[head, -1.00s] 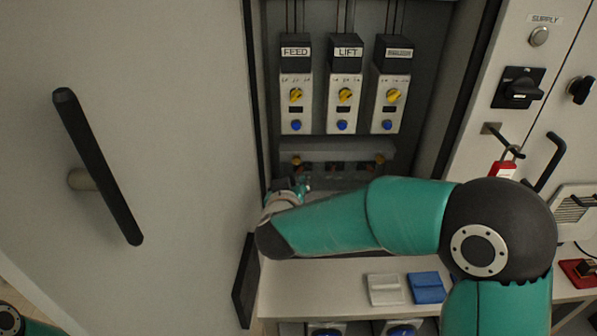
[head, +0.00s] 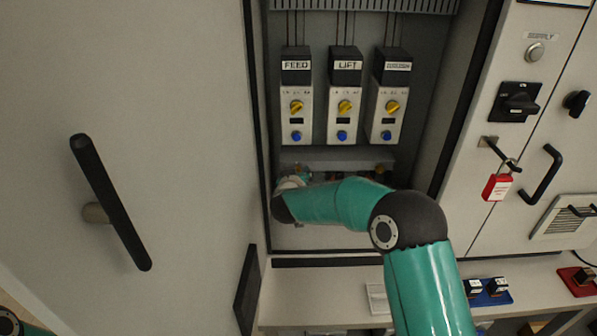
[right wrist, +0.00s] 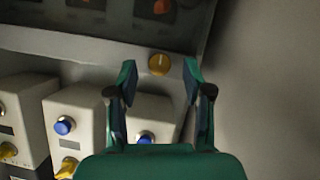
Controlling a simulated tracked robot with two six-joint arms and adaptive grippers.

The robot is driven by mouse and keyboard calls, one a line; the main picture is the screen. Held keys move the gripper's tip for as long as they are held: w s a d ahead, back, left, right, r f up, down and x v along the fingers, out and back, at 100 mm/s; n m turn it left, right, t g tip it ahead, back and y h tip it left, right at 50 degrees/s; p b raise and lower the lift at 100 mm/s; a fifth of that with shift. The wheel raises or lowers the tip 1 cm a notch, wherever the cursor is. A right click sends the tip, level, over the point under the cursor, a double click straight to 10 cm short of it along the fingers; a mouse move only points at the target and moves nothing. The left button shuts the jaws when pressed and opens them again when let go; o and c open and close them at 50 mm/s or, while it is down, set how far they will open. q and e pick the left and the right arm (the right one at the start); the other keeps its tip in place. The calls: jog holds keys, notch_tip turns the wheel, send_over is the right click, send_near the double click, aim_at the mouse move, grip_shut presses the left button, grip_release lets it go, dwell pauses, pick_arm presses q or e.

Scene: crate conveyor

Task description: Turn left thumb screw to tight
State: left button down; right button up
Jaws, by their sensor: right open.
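The left thumb screw (right wrist: 159,64) is a small round brass knob with a pale line across it, on a grey bar (right wrist: 106,50). My right gripper (right wrist: 160,78) is open, with its two fingertips on either side of the knob in the right wrist view. I cannot tell whether they touch it. In the head view my right arm reaches into the cabinet and its wrist hides most of the left end of the bar (head: 345,158). The right thumb screw (head: 380,168) shows at the bar's other end. My left gripper is not visible.
Above the bar stand three modules, FEED (head: 296,120), LIFT (head: 345,122) and a third (head: 388,118), with yellow knobs and blue buttons. The open cabinet door (head: 190,170) with a black handle (head: 108,200) is close on the left. A red padlock (head: 497,187) hangs at right.

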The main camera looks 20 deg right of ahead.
jog(key=shift+w+d+f, duration=0.2)
jog(key=shift+w+f, duration=0.05)
jog(key=shift+w, duration=0.2)
